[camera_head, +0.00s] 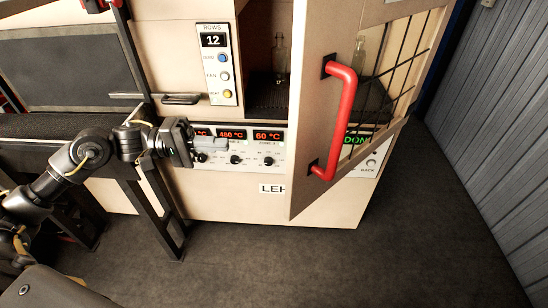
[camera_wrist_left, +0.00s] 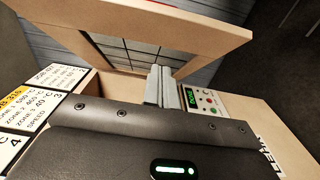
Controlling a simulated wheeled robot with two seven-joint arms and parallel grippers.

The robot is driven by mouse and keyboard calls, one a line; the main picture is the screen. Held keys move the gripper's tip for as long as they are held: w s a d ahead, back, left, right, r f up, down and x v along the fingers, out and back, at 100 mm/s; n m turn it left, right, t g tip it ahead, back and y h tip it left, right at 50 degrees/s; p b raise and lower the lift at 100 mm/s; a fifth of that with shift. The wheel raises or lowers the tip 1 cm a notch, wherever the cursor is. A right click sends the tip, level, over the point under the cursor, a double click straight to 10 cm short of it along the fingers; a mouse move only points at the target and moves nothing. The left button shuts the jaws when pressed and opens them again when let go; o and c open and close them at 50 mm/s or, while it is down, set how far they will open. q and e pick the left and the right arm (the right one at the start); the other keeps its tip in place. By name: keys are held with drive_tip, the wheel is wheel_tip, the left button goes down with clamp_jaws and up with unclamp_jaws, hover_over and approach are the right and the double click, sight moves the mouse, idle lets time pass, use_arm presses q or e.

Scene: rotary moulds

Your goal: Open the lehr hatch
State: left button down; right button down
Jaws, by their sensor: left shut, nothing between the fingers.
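The lehr hatch (camera_head: 312,90) is a beige framed door with a dark wire grid, swung partly open to the right in the head view. A red bar handle (camera_head: 343,120) is on its face. The hatch also shows in the left wrist view (camera_wrist_left: 205,38), where its frame and grid stand beyond my fingers. My left gripper (camera_head: 222,144) is shut and empty, in front of the control panel, left of the hatch and apart from the handle. Its fingers show in the left wrist view (camera_wrist_left: 162,88). My right gripper is not in view.
Inside the opening a clear bottle (camera_head: 279,55) stands on a dark rack. The control panel (camera_head: 258,160) has red displays and knobs. A black metal frame (camera_head: 160,205) stands at the left. The dark floor (camera_head: 400,235) at the right is clear, up to a corrugated wall (camera_head: 500,120).

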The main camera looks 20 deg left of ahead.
use_arm(q)
drive_tip(key=d+p, duration=0.4)
drive_tip(key=d, duration=0.9)
drive_tip(key=shift+w, duration=0.15)
drive_tip(key=shift+d+r, duration=0.1)
drive_tip(key=shift+d, duration=0.05)
